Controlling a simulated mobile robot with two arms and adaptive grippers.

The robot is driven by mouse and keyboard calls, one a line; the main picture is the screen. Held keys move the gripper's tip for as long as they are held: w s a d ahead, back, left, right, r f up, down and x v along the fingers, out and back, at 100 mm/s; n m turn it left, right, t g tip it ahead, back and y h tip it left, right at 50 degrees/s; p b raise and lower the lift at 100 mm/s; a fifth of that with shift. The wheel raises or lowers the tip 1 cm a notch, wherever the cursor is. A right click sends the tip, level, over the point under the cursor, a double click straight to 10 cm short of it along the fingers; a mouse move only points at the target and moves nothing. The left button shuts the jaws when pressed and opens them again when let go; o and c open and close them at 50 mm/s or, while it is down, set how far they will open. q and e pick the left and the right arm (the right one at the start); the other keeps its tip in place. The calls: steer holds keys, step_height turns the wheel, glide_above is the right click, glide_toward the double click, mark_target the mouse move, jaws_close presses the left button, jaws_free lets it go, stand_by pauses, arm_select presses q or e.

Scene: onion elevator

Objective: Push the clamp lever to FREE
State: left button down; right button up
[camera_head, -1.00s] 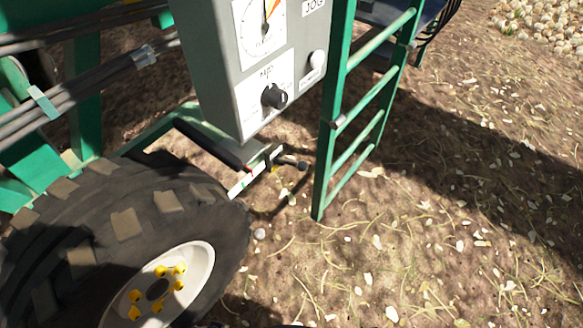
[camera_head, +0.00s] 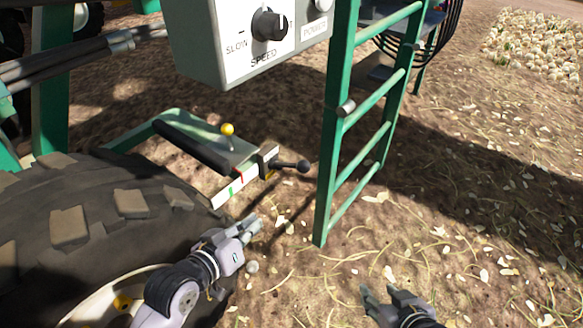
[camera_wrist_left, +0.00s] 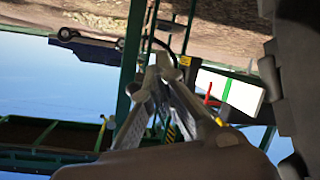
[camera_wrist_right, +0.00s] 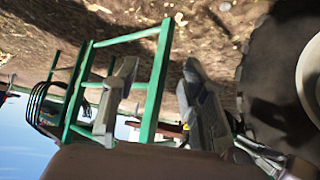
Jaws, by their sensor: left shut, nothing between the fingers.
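A short lever with a black ball end (camera_head: 303,166) sticks out to the right from a dark clamp block (camera_head: 268,160). The block sits at the end of a white scale bar (camera_head: 224,194) with green and red marks. No FREE lettering is readable. My left gripper (camera_head: 250,227) is shut and empty, below the lever and near the bar's lower end, apart from both. In the left wrist view the shut fingers point up, with the white bar (camera_wrist_left: 243,95) to their right. My right gripper (camera_head: 378,296) is open and empty, low over the ground.
A yellow-knobbed stick (camera_head: 227,130) stands on the green frame behind the bar. A large tyre (camera_head: 90,215) fills the lower left. Open soil lies at right.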

mark_target(289, 165)
arm_select(q)
steer(key=w+d+r+n+t+h, duration=0.1)
steer(key=w+r+t+h, duration=0.2)
steer(key=w+r, duration=0.3)
step_height(289, 165, up, 5)
steer(key=shift+w+d+r+n+t+h, duration=0.15)
steer(key=shift+d+n+t+h, duration=0.2)
steer(key=shift+t, duration=0.35)
arm_select(e)
steer(key=w+a+r+t, duration=0.1)
steer(key=w+r+t, duration=0.2)
steer(key=r, duration=0.2)
steer(key=shift+w+a+y, duration=0.3)
steer(key=shift+w, duration=0.1)
steer(key=shift+r, duration=0.1)
